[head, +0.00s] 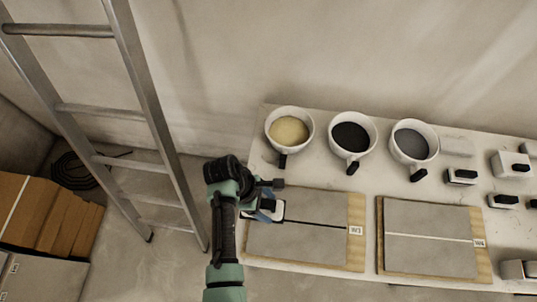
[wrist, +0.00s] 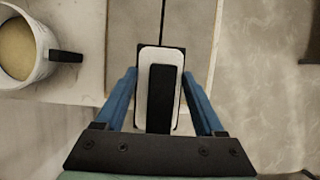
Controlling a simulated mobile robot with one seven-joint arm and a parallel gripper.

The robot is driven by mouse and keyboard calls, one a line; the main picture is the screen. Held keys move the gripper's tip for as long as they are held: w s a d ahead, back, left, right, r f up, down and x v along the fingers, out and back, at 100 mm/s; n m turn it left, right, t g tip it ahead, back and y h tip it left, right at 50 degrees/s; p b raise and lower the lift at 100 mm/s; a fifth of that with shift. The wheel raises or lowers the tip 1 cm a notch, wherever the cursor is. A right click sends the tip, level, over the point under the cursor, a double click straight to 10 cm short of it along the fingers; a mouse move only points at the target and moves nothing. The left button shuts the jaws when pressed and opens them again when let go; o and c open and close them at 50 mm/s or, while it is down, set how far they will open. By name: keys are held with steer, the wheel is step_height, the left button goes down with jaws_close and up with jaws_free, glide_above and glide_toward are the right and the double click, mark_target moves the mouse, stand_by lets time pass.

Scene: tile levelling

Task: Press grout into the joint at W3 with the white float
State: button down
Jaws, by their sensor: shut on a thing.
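The white float (wrist: 145,63) with its black handle (wrist: 160,98) sits between the blue fingers of my gripper (wrist: 160,76) in the wrist view. My gripper (head: 262,207) is shut on the float, which also shows as a white edge in the head view (head: 278,210). The float is over the left end of the W3 panel (head: 297,246), in line with its joint (head: 318,225). The visible joint is a thin dark line running right to the W3 label (head: 355,230). I cannot tell whether the float touches the tiles.
Behind the panels stand cups of cream (head: 289,130), black (head: 351,137) and grey (head: 410,143) grout. The W4 panel (head: 430,257), with a pale joint, lies to the right. Several more floats (head: 461,176) are farther right. A ladder (head: 152,110) stands left of my arm.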

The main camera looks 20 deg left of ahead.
steer(key=shift+f+b, duration=3.4)
steer(key=shift+b, duration=0.3)
steer(key=shift+r, duration=0.1)
